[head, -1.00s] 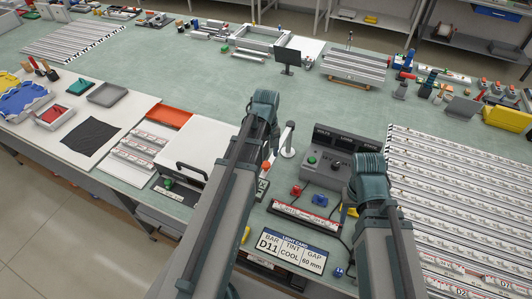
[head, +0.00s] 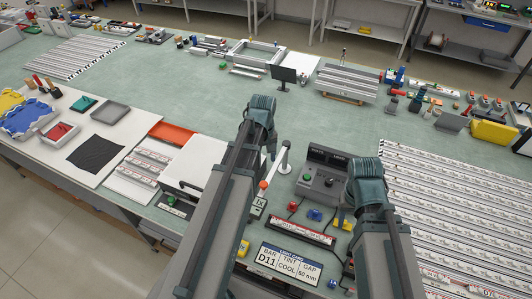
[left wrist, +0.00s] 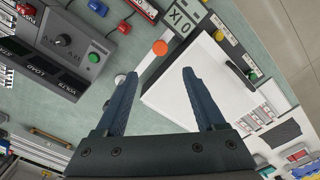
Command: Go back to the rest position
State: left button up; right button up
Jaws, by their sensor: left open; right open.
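In the head view my left arm (head: 225,200) reaches up the middle over the bench, and its bent teal end hides most of what is below it. My left gripper (left wrist: 160,73) shows in the left wrist view. My right arm (head: 380,230) stands further right in the head view, over the bench beside the striped rails. Its jaws are hidden behind the arm.
A grey power supply (head: 325,172) stands between the arms, with a sign (head: 287,262) in front. A white-topped box (head: 193,160) is left of my left arm. Long rails (head: 455,195) cover the right side. Green bench (head: 185,95) is clear behind.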

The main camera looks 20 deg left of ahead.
pick_arm(q)
jog(key=s+d+f+m+b, duration=0.6)
jog(key=d+f+b, duration=0.4)
jog(key=f+b, duration=0.1)
jog(key=s+d+f+m+y+b, duration=0.1)
jog(key=s+d+f+m+b, duration=0.5)
jog(key=d+f+b, duration=0.4)
notch_tip(320, 180, down, 2)
jog(key=shift+f+m+b, duration=0.2)
jog(key=shift+m+b, duration=0.2)
jog(key=shift+b, duration=0.85)
pick_arm(e)
notch_tip(320, 180, down, 24)
jog(key=shift+r, duration=0.2)
